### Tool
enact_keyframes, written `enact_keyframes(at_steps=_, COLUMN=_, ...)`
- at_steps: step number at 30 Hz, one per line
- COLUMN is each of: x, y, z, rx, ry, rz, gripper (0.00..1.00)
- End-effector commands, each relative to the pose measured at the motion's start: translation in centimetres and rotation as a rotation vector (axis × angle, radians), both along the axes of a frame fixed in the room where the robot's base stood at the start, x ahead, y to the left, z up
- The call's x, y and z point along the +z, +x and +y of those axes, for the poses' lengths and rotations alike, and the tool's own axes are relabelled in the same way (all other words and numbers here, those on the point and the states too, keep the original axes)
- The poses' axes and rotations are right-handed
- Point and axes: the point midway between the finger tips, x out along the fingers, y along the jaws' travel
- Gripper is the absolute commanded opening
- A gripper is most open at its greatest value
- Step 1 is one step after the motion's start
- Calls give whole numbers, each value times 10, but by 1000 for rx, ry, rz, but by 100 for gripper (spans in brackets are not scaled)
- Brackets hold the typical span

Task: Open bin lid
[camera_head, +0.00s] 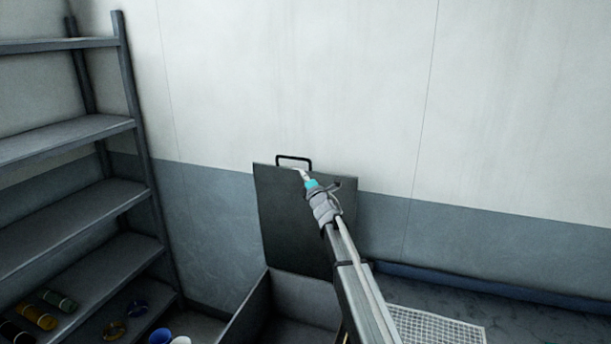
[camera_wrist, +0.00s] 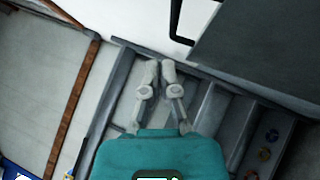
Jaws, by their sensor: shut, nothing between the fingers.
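The bin (camera_head: 243,312) stands against the wall, and its inside shows dark and empty where I can see it. Its dark grey lid (camera_head: 285,215) stands raised, nearly upright at the back by the wall. A black handle (camera_head: 294,158) sticks up from the lid's top edge. My gripper (camera_head: 302,174) is in front of the lid's upper part, just below the handle in the picture. In the wrist view my gripper (camera_wrist: 159,66) is shut and empty. The lid (camera_wrist: 255,45) and handle (camera_wrist: 176,25) show there at the upper right, apart from the fingertips.
A grey shelf rack (camera_head: 75,135) stands at the left, with several rolls (camera_head: 38,316) and rings on a low shelf. Blue and white containers (camera_head: 160,337) stand left of the bin. A white grate (camera_head: 435,326) lies on the floor at the right.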

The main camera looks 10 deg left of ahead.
Motion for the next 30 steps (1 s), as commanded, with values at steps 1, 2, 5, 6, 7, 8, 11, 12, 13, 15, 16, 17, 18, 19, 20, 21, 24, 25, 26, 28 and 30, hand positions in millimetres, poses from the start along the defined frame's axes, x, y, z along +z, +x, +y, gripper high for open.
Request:
enact_keyframes(at_steps=1, x=-2, y=-7, z=1, rx=0, ry=1, rz=1, gripper=0)
enact_keyframes(at_steps=2, x=-3, y=-9, z=1, rx=-1, ry=1, rz=0, gripper=0)
enact_keyframes(at_steps=5, x=-5, y=-22, z=-1, rx=-2, ry=1, rz=1, gripper=0)
enact_keyframes(at_steps=6, x=-5, y=-29, z=-5, rx=-2, ry=0, rz=1, gripper=0)
enact_keyframes(at_steps=7, x=-6, y=-34, z=-8, rx=-2, ry=0, rz=1, gripper=0)
enact_keyframes(at_steps=8, x=-6, y=-38, z=-11, rx=-2, ry=0, rz=1, gripper=0)
enact_keyframes(at_steps=11, x=-8, y=-53, z=-20, rx=-1, ry=0, rz=1, gripper=0)
enact_keyframes(at_steps=12, x=-8, y=-59, z=-23, rx=-1, ry=0, rz=1, gripper=0)
enact_keyframes(at_steps=13, x=-9, y=-63, z=-26, rx=-1, ry=0, rz=0, gripper=0)
enact_keyframes(at_steps=15, x=-10, y=-72, z=-32, rx=-1, ry=0, rz=0, gripper=0)
enact_keyframes(at_steps=16, x=-10, y=-76, z=-34, rx=-2, ry=1, rz=0, gripper=0)
enact_keyframes(at_steps=17, x=-10, y=-79, z=-36, rx=-2, ry=1, rz=0, gripper=0)
enact_keyframes(at_steps=18, x=-11, y=-83, z=-39, rx=-2, ry=1, rz=0, gripper=0)
enact_keyframes(at_steps=19, x=-11, y=-86, z=-41, rx=-2, ry=1, rz=0, gripper=0)
enact_keyframes(at_steps=20, x=-11, y=-88, z=-43, rx=-2, ry=1, rz=0, gripper=0)
enact_keyframes(at_steps=21, x=-12, y=-91, z=-45, rx=-2, ry=0, rz=-1, gripper=0)
enact_keyframes(at_steps=24, x=-12, y=-95, z=-48, rx=-3, ry=0, rz=0, gripper=0)
enact_keyframes(at_steps=25, x=-12, y=-96, z=-49, rx=-3, ry=1, rz=1, gripper=0)
enact_keyframes(at_steps=26, x=-12, y=-97, z=-49, rx=-3, ry=1, rz=1, gripper=0)
enact_keyframes(at_steps=28, x=-12, y=-97, z=-50, rx=-3, ry=1, rz=1, gripper=0)
enact_keyframes(at_steps=30, x=-12, y=-97, z=-50, rx=-3, ry=1, rz=1, gripper=0)
